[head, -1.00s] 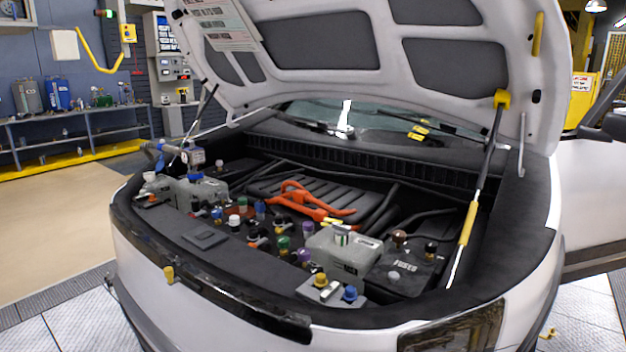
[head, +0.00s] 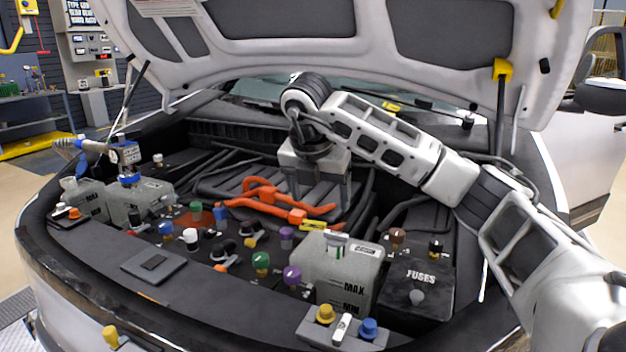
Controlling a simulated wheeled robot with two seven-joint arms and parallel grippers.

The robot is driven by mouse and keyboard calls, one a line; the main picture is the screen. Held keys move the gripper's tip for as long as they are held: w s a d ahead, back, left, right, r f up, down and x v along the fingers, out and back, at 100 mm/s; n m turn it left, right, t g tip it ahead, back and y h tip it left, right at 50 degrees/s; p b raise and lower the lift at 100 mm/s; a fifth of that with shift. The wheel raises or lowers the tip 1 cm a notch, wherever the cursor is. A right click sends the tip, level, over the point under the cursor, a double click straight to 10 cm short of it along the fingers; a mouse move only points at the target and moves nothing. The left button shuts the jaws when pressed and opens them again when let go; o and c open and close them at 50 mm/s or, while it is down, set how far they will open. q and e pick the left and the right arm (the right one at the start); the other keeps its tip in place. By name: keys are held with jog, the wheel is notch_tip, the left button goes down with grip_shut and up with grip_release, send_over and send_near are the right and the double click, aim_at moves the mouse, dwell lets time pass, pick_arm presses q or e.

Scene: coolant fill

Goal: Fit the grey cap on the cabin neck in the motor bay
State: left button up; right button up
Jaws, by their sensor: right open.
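Several coloured caps and necks stand in the motor bay. I cannot tell which is the task's grey cap. No label marks the cabin neck, so I cannot tell which neck it is. My right gripper (head: 319,198) reaches in from the right and points down over the middle of the bay, behind the orange cables. Its two fingers are apart with nothing seen between them. My left gripper is not in view.
A translucent tank (head: 340,275) stands front right. A blue and grey tool (head: 124,153) stands on a tank at the left. Orange cables (head: 262,200) run below my right gripper. The raised hood (head: 350,50) hangs above, with a strut (head: 499,120) at the right.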

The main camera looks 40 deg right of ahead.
aim_at(336, 234)
jog(key=shift+m+h, duration=0.3)
jog(key=shift+m, duration=0.1)
jog(key=x, duration=0.4)
jog(key=d+x, duration=0.1)
jog(key=x, duration=0.4)
jog(key=d+b+x, duration=0.1)
jog(key=x, duration=0.4)
jog(key=shift+s+a+r, duration=0.1)
jog(key=shift+r, duration=0.25)
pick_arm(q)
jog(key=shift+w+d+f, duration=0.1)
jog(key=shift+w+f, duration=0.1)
pick_arm(e)
jog(key=shift+d+f, duration=0.2)
jog(key=shift+f, duration=0.35)
jog(key=c, duration=1)
jog(key=shift+o, duration=0.9)
jog(key=shift+c, duration=0.3)
